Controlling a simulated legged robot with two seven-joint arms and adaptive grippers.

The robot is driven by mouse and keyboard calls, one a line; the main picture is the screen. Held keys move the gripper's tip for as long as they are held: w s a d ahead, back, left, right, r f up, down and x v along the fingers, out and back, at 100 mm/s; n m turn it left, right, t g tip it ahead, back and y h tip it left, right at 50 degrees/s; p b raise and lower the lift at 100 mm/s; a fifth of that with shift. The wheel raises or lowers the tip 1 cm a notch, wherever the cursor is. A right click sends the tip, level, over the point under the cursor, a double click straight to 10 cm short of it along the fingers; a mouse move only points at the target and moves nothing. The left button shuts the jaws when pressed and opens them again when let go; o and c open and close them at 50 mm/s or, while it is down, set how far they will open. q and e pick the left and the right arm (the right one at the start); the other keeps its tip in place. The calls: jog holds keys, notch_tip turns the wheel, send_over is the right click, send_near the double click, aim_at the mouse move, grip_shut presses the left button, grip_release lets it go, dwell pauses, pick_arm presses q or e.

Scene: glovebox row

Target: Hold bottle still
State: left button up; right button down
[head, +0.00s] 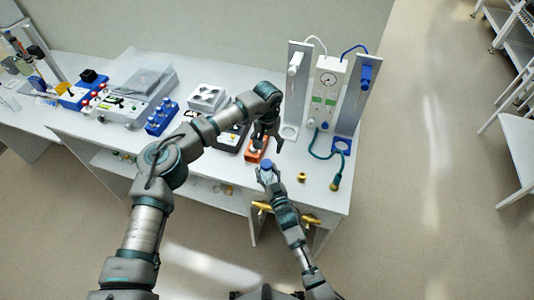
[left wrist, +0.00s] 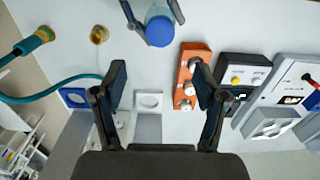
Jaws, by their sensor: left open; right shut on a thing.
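The bottle (head: 267,175) has a blue cap (head: 267,164) and stands near the front edge of the bench. In the left wrist view the cap (left wrist: 160,31) hides much of its clear body. My right gripper (head: 270,178) is shut on the bottle, with one finger on each side in the left wrist view (left wrist: 152,12). My left gripper (head: 270,145) is open and empty, behind the bottle in the head view. Its two fingers stand apart in the left wrist view (left wrist: 160,88), with the bottle beyond them and not between them.
An orange block (head: 257,150) with white knobs sits close to the bottle. A brass cap (head: 302,177) and a teal hose (head: 318,155) with a brass end lie to the right. Instruments fill the left of the bench (head: 215,184).

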pick_arm(q)
jog(key=shift+r, duration=1.4)
pick_arm(e)
jog(key=shift+c, duration=1.4)
grip_release()
jog(key=v, duration=1.2)
jog(key=shift+w, duration=0.1)
